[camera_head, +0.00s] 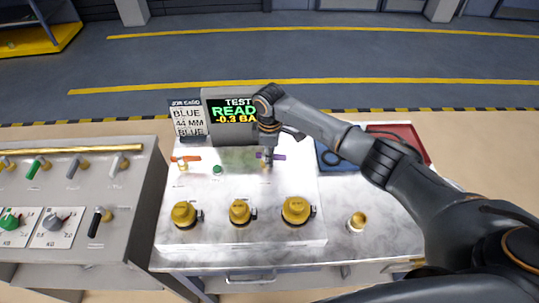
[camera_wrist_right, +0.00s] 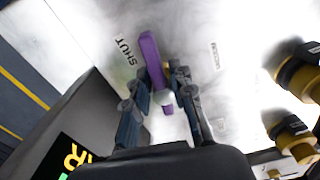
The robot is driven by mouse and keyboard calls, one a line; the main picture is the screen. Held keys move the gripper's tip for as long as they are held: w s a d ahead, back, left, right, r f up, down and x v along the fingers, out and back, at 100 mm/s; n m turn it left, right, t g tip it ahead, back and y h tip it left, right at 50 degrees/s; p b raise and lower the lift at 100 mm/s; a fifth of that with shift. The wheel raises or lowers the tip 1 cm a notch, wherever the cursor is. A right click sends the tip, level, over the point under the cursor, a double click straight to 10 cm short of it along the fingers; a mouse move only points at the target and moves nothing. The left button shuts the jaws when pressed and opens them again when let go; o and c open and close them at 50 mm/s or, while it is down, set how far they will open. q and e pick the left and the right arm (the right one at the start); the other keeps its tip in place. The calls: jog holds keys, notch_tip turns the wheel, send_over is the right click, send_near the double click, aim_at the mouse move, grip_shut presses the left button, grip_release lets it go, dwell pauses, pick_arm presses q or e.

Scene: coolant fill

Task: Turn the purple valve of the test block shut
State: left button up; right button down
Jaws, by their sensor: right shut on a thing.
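In the right wrist view, the gripper (camera_wrist_right: 163,97) is shut on the purple valve handle (camera_wrist_right: 150,52), with one finger at each side. The handle's long end points away from the gripper, beside the printed word SHUT (camera_wrist_right: 125,50). A second label (camera_wrist_right: 215,55) is hard to read. My left gripper is not in view.
The test screen (camera_head: 232,108) and a job card (camera_head: 188,121) stand behind the block. An orange valve handle (camera_head: 187,159) is at its left. Several yellow fittings (camera_head: 240,212) line its front. A grey panel (camera_head: 125,225) stands left; a blue tray (camera_head: 335,157) lies right.

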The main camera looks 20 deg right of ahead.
jog(key=shift+w+r+n, duration=0.1)
jog(key=shift+w+n, duration=0.05)
jog(key=shift+n, duration=0.55)
jog(key=c, duration=1.1)
grip_release()
jog(key=shift+c, duration=0.2)
notch_tip(320, 180, up, 12)
